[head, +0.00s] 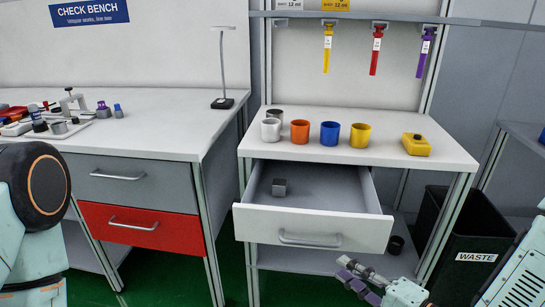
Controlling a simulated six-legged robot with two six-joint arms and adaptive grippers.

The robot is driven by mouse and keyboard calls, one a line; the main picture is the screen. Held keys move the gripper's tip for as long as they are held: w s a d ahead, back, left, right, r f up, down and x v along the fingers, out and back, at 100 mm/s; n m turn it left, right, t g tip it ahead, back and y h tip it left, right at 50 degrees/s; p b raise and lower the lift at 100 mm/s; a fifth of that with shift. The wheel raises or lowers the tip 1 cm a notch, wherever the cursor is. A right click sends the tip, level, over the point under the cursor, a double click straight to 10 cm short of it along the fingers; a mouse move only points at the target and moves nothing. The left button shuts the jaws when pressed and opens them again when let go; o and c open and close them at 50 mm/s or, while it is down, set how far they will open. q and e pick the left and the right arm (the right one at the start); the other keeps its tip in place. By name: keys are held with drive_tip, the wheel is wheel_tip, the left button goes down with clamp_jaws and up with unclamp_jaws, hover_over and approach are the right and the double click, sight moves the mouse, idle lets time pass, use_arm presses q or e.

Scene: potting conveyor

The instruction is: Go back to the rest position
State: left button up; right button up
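My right gripper (350,272) is low at the bottom of the head view, in front of the open drawer and below its handle. Its grey and purplish fingers point left; I cannot tell whether they are apart or closed. No held thing can be made out. My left arm stands at the left edge, and its gripper is not in view. The drawer (314,228) of the white potting table (445,150) is pulled open, with a small dark grey block (279,187) lying inside.
Grey, white, orange, blue and yellow cups and a yellow box (416,145) stand on the table. Coloured tools hang above. A black waste bin (470,235) stands right. The check bench (150,125) at left holds small items at its far left; its red drawer (143,228) is shut.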

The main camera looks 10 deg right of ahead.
drive_tip(key=s+d+f+n+g+h, duration=0.1)
drive_tip(key=s+f+n+g+h, duration=0.1)
drive_tip(key=s+f+n+g, duration=0.35)
drive_tip(key=s+f+n+g+h, duration=0.2)
drive_tip(key=s+f, duration=0.1)
drive_tip(key=f, duration=0.5)
drive_tip(key=s+f+n+g+h, duration=0.2)
drive_tip(key=s+f+g, duration=0.1)
drive_tip(key=s, duration=0.4)
drive_tip(key=s+d+f+n+g+h, duration=0.1)
drive_tip(key=s+f+n+g+h, duration=0.1)
drive_tip(key=s, duration=0.6)
drive_tip(key=shift+f+n+g, duration=0.6)
drive_tip(key=shift+n+g, duration=0.05)
drive_tip(key=shift+g, duration=0.1)
